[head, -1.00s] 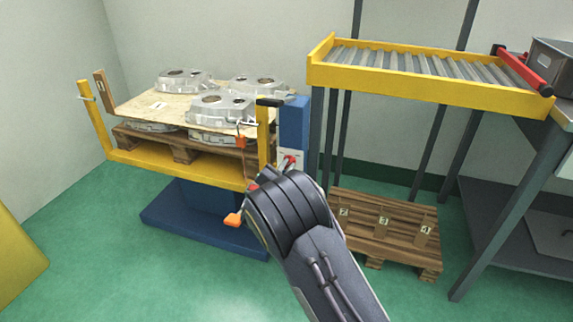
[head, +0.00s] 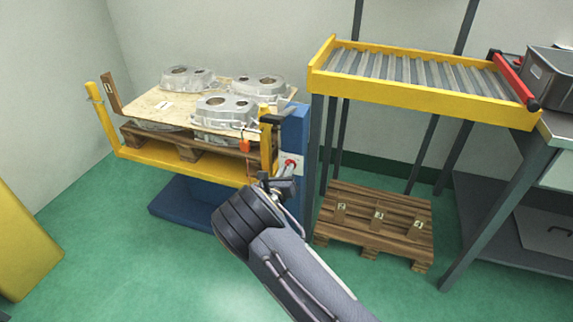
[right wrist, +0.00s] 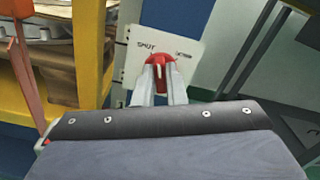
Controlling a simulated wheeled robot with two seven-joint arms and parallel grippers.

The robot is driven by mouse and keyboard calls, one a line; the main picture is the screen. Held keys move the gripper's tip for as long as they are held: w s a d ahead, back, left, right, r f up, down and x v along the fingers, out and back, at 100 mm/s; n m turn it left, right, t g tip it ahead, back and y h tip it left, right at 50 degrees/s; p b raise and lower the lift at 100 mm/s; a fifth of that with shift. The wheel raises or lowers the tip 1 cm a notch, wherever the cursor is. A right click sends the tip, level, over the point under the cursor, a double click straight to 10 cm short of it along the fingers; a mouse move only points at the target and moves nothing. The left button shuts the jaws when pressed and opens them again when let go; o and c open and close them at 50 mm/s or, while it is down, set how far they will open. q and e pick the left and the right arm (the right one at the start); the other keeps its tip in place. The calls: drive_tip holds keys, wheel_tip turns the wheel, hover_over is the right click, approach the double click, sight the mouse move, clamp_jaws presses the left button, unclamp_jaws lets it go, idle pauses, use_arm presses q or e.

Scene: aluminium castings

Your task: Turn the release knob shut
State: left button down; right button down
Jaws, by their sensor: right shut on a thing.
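The red release knob (head: 290,163) sits on a white label plate (head: 296,156) on the blue post of the lift. In the right wrist view the knob (right wrist: 159,72) stands in front of the plate (right wrist: 183,57), which reads "SHUT" at its left; the lettering at its right is too small to read. My right gripper (right wrist: 160,88) is shut on the knob, with one finger on each side of it. In the head view the right gripper (head: 287,170) reaches up to the plate, partly hidden by my wrist. My left gripper is not in view.
The yellow lift frame (head: 190,167) beside the post carries a pallet with several aluminium castings (head: 226,109). A roller conveyor (head: 420,82) and an empty-looking wooden pallet (head: 375,225) stand to the right.

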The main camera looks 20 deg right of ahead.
drive_tip(key=shift+a+n+p, duration=0.1)
drive_tip(key=shift+n+p, duration=1.35)
drive_tip(key=shift+n, duration=0.95)
drive_tip(key=shift+f, duration=0.1)
drive_tip(key=c, duration=1.5)
unclamp_jaws()
drive_tip(key=p+v, duration=0.1)
drive_tip(key=v, duration=0.6)
drive_tip(key=shift+s+a, duration=0.25)
drive_tip(key=shift+s, duration=0.05)
